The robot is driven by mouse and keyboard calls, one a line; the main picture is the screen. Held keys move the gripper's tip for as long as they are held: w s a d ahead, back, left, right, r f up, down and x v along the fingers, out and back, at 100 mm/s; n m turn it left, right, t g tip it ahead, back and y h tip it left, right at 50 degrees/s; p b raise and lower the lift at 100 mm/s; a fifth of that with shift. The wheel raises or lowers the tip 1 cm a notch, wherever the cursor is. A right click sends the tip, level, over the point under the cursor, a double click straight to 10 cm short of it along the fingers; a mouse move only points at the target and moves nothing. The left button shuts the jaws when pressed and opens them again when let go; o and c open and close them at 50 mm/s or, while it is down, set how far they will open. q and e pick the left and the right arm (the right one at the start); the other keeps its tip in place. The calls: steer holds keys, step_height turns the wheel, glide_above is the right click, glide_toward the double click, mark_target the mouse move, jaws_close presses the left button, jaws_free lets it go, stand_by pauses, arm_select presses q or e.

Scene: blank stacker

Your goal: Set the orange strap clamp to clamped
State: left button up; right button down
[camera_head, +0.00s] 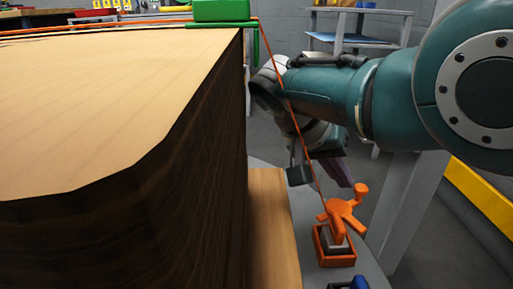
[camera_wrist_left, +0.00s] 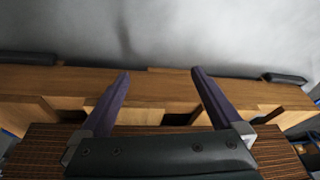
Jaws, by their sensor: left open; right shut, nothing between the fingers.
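The orange strap clamp (camera_head: 335,248) sits low at the right of the wooden stack in the head view. Its orange handle (camera_head: 345,213) stands up from the base, with a round knob at its upper right. A thin orange strap (camera_head: 299,128) runs from the clamp up past a green corner piece (camera_head: 221,11) and over the stack. My right gripper (camera_head: 338,171) is just above the handle, apart from it as far as I can see; its purple fingers are shut and partly hidden. My left gripper (camera_wrist_left: 161,74) is open and empty in the left wrist view.
The large wooden stack (camera_head: 100,110) fills the left of the head view. A blue item (camera_head: 349,283) is cut off at the bottom edge, near the clamp. A grey post (camera_head: 405,205) stands right of the clamp. The left wrist view shows wooden boards (camera_wrist_left: 45,80) beyond the fingers.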

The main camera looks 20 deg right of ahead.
arm_select(q)
steer(key=shift+s+r, duration=0.1)
steer(key=shift+r, duration=0.1)
arm_select(e)
steer(key=shift+s+d, duration=0.25)
steer(key=shift+s, duration=0.05)
arm_select(q)
steer(key=shift+d+r+p, duration=0.1)
steer(key=shift+r+p, duration=0.35)
steer(key=shift+p, duration=0.2)
arm_select(e)
steer(key=shift+s+d, duration=0.15)
steer(key=shift+s, duration=0.05)
stand_by(0.6)
steer(key=shift+r+p, duration=0.3)
steer(key=shift+p, duration=0.05)
arm_select(q)
step_height(320, 180, up, 13)
steer(key=p, duration=1.2)
steer(key=shift+p, duration=0.3)
arm_select(e)
step_height(320, 180, up, 19)
steer(key=shift+r, duration=0.2)
arm_select(q)
steer(key=shift+r, duration=0.15)
